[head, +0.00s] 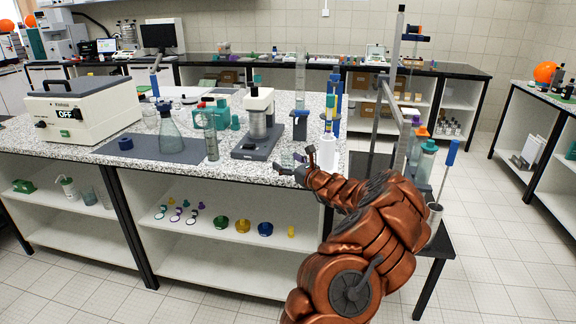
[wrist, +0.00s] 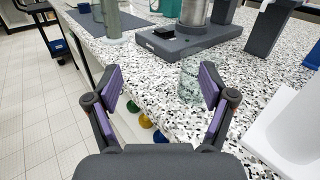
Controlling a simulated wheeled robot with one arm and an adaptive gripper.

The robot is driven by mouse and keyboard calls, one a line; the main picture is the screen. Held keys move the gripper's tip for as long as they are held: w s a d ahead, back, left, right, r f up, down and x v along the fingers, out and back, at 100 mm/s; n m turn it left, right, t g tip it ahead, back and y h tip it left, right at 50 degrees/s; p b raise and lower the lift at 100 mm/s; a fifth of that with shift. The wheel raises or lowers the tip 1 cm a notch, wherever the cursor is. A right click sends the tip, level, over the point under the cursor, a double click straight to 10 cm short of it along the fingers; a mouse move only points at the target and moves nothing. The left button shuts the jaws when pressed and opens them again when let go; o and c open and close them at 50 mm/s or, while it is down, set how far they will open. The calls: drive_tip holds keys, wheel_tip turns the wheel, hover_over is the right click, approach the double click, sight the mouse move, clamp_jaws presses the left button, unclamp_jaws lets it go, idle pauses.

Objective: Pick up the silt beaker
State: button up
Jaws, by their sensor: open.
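A small clear glass beaker (wrist: 190,84), which I take to be the silt beaker, stands on the speckled bench top near its front edge. It also shows faintly in the head view (head: 287,159), beside the sieve shaker's base. Any contents are too unclear to tell. My gripper (wrist: 160,82) is open and empty, with its purple-padded fingers apart. In the wrist view the beaker shows beyond the fingers, close to the right fingertip; I cannot tell whether they touch. In the head view my gripper (head: 300,168) is at the bench's front edge, just right of the beaker.
The sieve shaker (head: 258,125) stands behind the beaker, its dark base (wrist: 190,38) close by. A white object (wrist: 290,130) stands at the right. A tall cylinder (head: 211,140) and a flask (head: 170,130) are to the left. Bowls (head: 243,226) lie on the shelf below.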

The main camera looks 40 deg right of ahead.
sight(292, 157)
drive_tip(key=d, duration=0.1)
drive_tip(key=s+d+f+m+h, duration=0.2)
drive_tip(key=d, duration=0.1)
drive_tip(key=shift+d+f, duration=0.1)
drive_tip(key=shift+f, duration=0.15)
drive_tip(key=shift+d, duration=0.25)
drive_tip(key=shift+w+d+r+p, duration=0.15)
drive_tip(key=shift+w+p, duration=0.25)
drive_tip(key=shift+w, duration=0.85)
drive_tip(key=shift+w+d+r+p, duration=0.1)
drive_tip(key=shift+w+d+p, duration=0.25)
drive_tip(key=shift+w, duration=0.85)
drive_tip(key=shift+w+d+r+p, duration=0.1)
drive_tip(key=shift+w+p, duration=0.35)
drive_tip(key=shift+w, duration=0.8)
drive_tip(key=c, duration=1.3)
drive_tip(key=shift+o, duration=0.2)
drive_tip(key=shift+r, duration=0.1)
